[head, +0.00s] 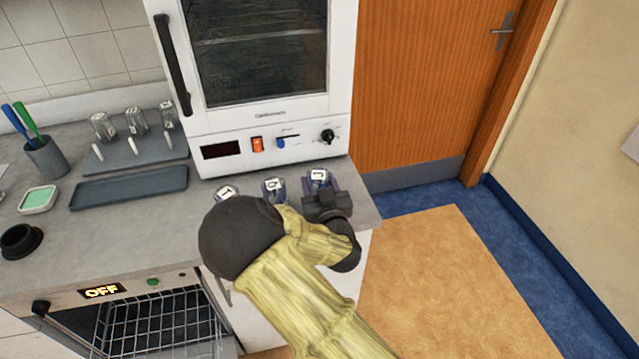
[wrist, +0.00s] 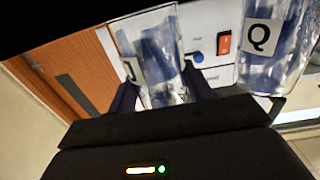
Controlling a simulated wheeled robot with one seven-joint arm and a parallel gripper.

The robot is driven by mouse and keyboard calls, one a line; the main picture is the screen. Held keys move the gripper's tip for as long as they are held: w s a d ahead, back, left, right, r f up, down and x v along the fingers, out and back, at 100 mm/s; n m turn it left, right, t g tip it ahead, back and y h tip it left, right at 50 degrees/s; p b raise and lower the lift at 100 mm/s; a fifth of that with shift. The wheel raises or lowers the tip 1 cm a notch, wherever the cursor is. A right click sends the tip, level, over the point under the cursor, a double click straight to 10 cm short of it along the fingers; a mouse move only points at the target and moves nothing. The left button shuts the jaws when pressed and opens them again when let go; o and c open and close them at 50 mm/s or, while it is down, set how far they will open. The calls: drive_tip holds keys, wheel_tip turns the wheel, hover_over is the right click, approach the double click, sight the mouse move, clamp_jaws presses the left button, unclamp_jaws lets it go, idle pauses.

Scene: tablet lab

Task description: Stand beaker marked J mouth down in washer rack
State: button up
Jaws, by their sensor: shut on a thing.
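The beaker marked J (head: 318,175) is clear, with a white label, and stands at the counter's right end in front of the white oven. My gripper (head: 321,190) is shut around it from the near side. In the wrist view the J beaker (wrist: 158,58) is between the dark fingers, its label partly cut by a finger and glare. I cannot tell whether it touches the counter. A beaker marked Q (head: 273,185) stands just left of it, also large in the wrist view (wrist: 275,45).
A third labelled beaker (head: 227,192) stands left of Q, partly behind my arm. A grey peg board (head: 150,152) with white pegs and several glasses is at back left, with an empty tray (head: 130,187) before it. The washer front (head: 130,284) reads OFF.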

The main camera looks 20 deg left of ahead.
drive_tip(key=shift+f, duration=0.1)
drive_tip(key=shift+f, duration=0.1)
drive_tip(key=o, duration=1)
drive_tip(key=v, duration=1)
drive_tip(key=shift+s, duration=0.15)
drive_tip(key=p, duration=0.3)
drive_tip(key=shift+s+d+r, duration=0.2)
drive_tip(key=shift+s+d, duration=0.05)
drive_tip(key=shift+s, duration=0.05)
